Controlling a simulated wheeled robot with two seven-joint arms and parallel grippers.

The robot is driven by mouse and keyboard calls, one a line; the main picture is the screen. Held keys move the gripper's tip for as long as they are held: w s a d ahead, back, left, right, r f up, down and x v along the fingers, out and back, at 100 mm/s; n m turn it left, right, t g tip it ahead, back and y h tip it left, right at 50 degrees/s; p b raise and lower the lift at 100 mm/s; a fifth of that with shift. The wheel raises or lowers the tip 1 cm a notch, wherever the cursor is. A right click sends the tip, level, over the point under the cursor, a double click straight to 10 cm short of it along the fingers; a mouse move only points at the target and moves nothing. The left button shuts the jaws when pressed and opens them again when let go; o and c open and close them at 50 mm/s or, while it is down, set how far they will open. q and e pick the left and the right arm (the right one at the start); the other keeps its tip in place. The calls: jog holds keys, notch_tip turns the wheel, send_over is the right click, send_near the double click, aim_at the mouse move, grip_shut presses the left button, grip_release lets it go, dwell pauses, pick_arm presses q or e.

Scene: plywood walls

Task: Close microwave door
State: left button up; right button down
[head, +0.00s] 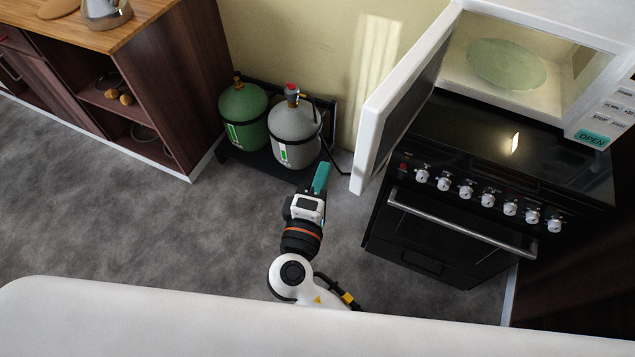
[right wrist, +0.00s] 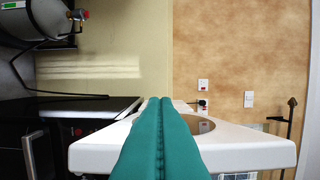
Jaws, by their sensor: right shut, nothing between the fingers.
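The white microwave (head: 595,60) stands at the upper right above the black oven, with a green plate (head: 506,63) inside. Its door (head: 405,95) is wide open and swung out to the left. My right gripper (head: 321,177) is left of the door's outer edge, apart from it in the head view, with its teal fingers shut and empty. In the right wrist view the shut fingers (right wrist: 160,130) point forward, with a white panel (right wrist: 250,147), which looks like part of the microwave, behind them. My left gripper is not in view.
A black oven (head: 440,230) with several knobs and a bar handle is under the microwave. A green gas cylinder (head: 243,115) and a grey one (head: 294,130) stand by the wall. A wooden cabinet (head: 190,85) is at the left. Grey floor (head: 120,215) lies open between.

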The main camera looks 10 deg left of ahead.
jog(key=d+p, duration=0.1)
jog(key=w+d+p, duration=0.2)
jog(key=d, duration=0.1)
jog(key=shift+w, duration=0.25)
jog(key=shift+f, duration=0.1)
jog(key=shift+d, duration=0.1)
